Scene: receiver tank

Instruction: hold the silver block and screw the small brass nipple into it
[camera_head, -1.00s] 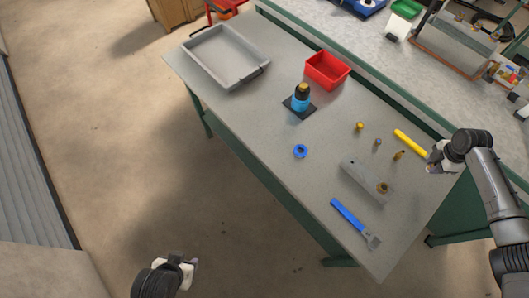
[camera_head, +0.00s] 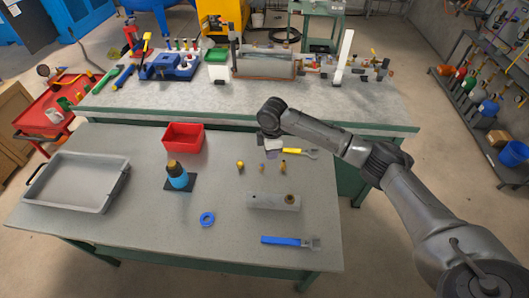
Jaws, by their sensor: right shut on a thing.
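The silver block (camera_head: 265,202) lies on the near table, with a round brass piece (camera_head: 289,198) at its right end. Small brass fittings stand behind it, one at left (camera_head: 240,166) and one at right (camera_head: 283,167); I cannot tell which is the small nipple. My right gripper (camera_head: 271,153) is above the table behind these fittings, beside the yellow-handled wrench (camera_head: 297,151). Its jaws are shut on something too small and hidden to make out. My left gripper is out of view.
A blue-handled tool (camera_head: 287,241) and a blue ring (camera_head: 207,218) lie nearer me. A blue bottle (camera_head: 178,178), red bin (camera_head: 184,139) and grey tray (camera_head: 63,181) stand left. A cluttered workbench (camera_head: 345,107) runs behind. The front-left tabletop is clear.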

